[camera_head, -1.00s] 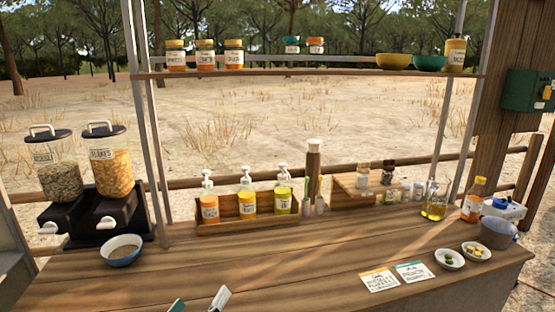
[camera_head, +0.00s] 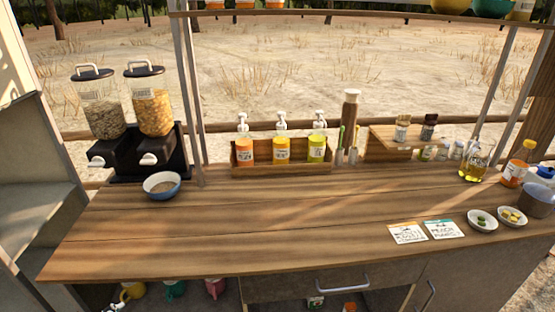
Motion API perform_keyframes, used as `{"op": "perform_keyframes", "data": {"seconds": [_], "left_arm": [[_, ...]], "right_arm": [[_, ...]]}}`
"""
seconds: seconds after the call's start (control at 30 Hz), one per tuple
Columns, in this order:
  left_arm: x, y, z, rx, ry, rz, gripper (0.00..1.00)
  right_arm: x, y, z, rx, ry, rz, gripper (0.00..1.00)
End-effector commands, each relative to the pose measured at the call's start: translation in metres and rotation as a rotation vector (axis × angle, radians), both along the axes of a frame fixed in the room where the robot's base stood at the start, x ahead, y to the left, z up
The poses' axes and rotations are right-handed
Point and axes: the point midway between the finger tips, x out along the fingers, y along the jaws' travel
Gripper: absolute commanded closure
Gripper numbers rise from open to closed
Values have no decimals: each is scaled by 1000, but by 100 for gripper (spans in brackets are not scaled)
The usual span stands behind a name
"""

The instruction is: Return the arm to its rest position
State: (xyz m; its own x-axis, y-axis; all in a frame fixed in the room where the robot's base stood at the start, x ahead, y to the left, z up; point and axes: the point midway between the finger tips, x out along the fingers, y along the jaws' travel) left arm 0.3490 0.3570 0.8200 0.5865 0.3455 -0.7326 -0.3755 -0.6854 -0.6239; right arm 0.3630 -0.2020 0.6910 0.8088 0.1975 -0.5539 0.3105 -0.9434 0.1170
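Neither of my grippers can be made out in the current head view, so whether they are open or hold anything is hidden. A small pale and dark piece shows at the lower left edge beside a yellow mug (camera_head: 132,290); I cannot tell what it is. The wooden counter (camera_head: 270,235) fills the middle of the view, and no arm shows over it.
On the counter stand two cereal dispensers (camera_head: 152,105), a blue bowl (camera_head: 161,186), a wooden bottle rack (camera_head: 281,168), two cards (camera_head: 408,233) and small dishes (camera_head: 482,220). A drawer handle (camera_head: 343,284) sticks out in front. The counter's front left is clear.

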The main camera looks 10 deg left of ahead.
Motion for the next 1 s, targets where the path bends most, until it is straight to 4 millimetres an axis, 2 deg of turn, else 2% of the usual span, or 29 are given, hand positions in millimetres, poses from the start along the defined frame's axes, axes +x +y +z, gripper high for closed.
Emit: {"op": "perform_keyframes", "data": {"seconds": [0.37,0.7,0.83,1.0], "left_arm": [[19,-52,-50,-200,-85,-59,0],[22,-126,-112,-539,-226,-88,0],[18,-145,-125,-650,-278,-79,0],[15,-155,-130,-718,-314,-71,0]], "right_arm": [[0,0,0,0,1,0,60],[0,0,-1,0,1,0,60],[0,0,-1,0,1,0,60],[0,0,0,0,1,0,60]]}}
